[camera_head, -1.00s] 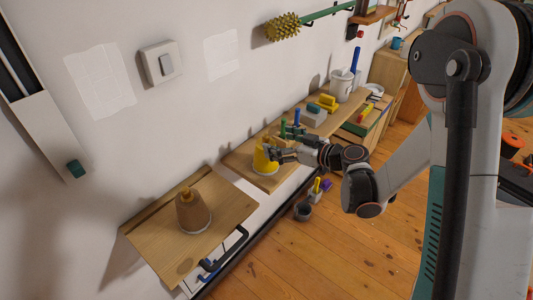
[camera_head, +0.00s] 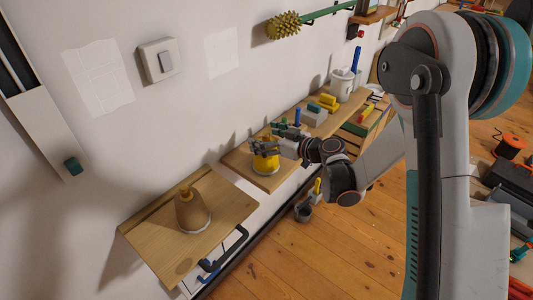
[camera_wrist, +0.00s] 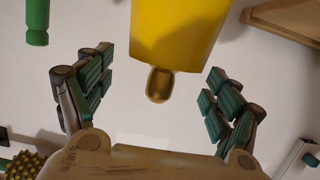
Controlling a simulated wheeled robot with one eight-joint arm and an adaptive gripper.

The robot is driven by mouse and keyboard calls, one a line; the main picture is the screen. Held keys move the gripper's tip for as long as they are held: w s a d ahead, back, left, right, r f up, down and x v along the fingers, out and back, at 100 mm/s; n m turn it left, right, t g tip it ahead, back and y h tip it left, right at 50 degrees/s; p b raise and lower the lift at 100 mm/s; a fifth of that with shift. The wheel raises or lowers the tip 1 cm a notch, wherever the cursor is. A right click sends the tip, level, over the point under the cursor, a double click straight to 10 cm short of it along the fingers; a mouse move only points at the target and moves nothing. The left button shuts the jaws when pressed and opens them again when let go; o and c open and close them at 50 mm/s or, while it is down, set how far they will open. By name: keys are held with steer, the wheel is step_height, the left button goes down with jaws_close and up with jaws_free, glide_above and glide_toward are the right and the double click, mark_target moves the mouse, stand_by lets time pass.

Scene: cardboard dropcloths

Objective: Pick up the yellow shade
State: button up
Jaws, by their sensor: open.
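The yellow shade (camera_head: 265,164) stands on the farther wooden shelf board, near its front left end. My gripper (camera_head: 265,147) is at its upper part in the head view and hides much of its top. In the wrist view the yellow shade (camera_wrist: 178,30) shows at the top centre, with a brass knob (camera_wrist: 159,84) at its narrow end. My gripper's fingers (camera_wrist: 159,72) are spread wide, one on each side of the knob, with a visible gap on both sides. Nothing is held.
A brown shade (camera_head: 192,211) with a yellow top stands on the nearer wooden board (camera_head: 150,238). The wall is close behind.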

steer(key=c, duration=1)
steer(key=shift+o, duration=0.2)
steer(key=shift+r, duration=0.15)
steer(key=shift+r+p, duration=2.6)
steer(key=shift+r, duration=1.8)
